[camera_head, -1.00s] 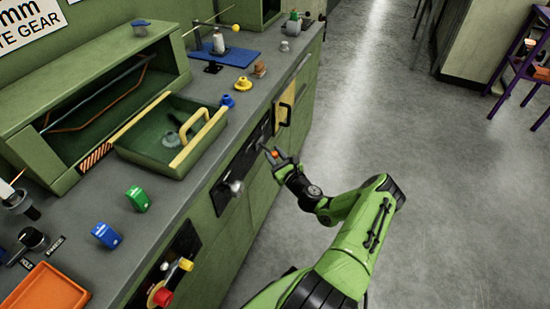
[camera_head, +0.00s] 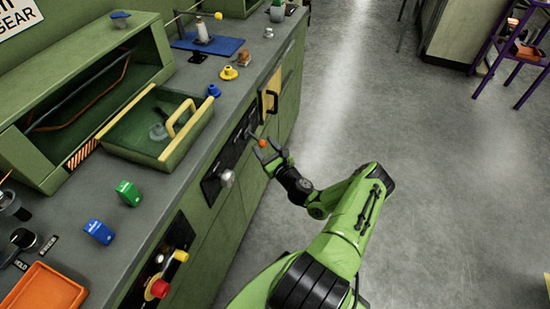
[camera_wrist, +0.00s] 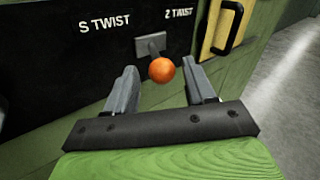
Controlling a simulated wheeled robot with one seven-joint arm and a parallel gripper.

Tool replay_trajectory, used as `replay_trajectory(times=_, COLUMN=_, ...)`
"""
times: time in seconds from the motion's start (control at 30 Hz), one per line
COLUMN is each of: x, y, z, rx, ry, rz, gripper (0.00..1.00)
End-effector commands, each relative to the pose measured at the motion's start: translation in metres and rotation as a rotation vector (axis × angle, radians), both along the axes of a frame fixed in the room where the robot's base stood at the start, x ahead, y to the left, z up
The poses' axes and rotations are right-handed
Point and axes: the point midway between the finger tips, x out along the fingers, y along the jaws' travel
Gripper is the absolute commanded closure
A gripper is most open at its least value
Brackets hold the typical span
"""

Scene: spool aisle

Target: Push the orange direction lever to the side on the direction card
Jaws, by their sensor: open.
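The orange direction lever knob (camera_wrist: 162,69) shows in the wrist view on a grey plate (camera_wrist: 151,45), below and between the labels "S TWIST" and "Z TWIST". The black direction card (camera_wrist: 100,60) lies on the green cabinet front. My gripper (camera_wrist: 164,88) is open, with one finger to the left of the knob and one to the right. I see no clear contact between the fingers and the knob. In the head view the orange knob (camera_head: 263,143) shows at the tips of my gripper (camera_head: 266,150), in front of the cabinet.
A yellow panel with a black handle (camera_wrist: 226,27) is right of the card. In the head view, a green drawer tray (camera_head: 160,130) sits on the grey bench top. A red and yellow control (camera_head: 160,288) sticks out lower on the cabinet front.

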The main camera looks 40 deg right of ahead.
Motion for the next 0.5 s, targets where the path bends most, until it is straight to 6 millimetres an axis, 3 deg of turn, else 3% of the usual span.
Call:
replay_trajectory(times=0.3, x=-0.089, y=0.018, z=0.004, rx=0.008, ry=0.000, rz=-0.007, gripper=0.46)
replay_trajectory(times=0.5, x=-0.127, y=0.026, z=0.002, rx=0.003, ry=0.000, rz=-0.003, gripper=0.46)
